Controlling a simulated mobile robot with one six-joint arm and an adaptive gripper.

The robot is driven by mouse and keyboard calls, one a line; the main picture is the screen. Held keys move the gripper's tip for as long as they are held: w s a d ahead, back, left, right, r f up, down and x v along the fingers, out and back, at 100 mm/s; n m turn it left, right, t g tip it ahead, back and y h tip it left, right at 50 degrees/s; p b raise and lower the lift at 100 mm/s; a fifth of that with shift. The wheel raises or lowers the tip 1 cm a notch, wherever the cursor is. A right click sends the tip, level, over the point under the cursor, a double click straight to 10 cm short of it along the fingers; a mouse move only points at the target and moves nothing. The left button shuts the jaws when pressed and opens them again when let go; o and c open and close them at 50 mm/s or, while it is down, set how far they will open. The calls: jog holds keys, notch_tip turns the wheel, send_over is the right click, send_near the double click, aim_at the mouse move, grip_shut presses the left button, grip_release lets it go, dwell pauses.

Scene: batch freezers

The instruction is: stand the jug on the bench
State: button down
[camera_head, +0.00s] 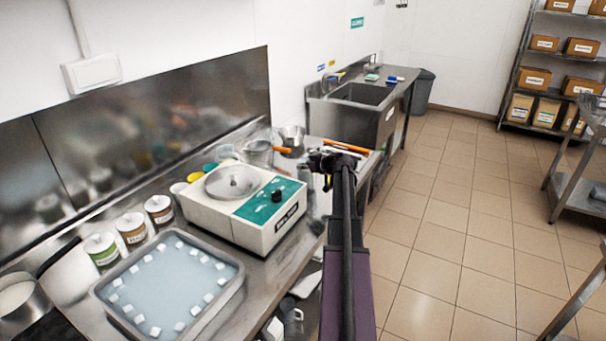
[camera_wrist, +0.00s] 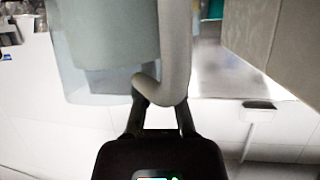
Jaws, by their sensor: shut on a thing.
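In the wrist view my gripper (camera_wrist: 158,112) is shut on the curved grey-white handle of a pale, translucent jug (camera_wrist: 95,50). The jug's body is left of the handle and cut off by the top of the picture. In the head view my gripper (camera_head: 337,163) is at the front edge of the steel bench (camera_head: 284,262), right of the white batch freezer (camera_head: 232,205) with its green panel. A small greyish shape beside the gripper there may be the jug; it is too unclear to tell. Whether its base touches the bench cannot be told.
A grey tray (camera_head: 101,291) with white cubes and several labelled tubs (camera_head: 131,230) stand left of the freezer. Metal pots (camera_head: 258,153) and an orange-handled tool (camera_head: 346,145) lie behind my gripper. A sink (camera_head: 362,94) is beyond.

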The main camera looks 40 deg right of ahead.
jog(key=shift+f+b, duration=0.4)
jog(key=shift+f, duration=0.25)
jog(key=shift+f, duration=0.1)
jog(key=c, duration=0.8)
grip_release()
jog(key=shift+o, duration=0.2)
jog(key=shift+s+r, duration=0.1)
jog(key=shift+r, duration=0.1)
jog(key=p+v, duration=0.4)
jog(key=v, duration=0.8)
jog(key=shift+p, duration=0.35)
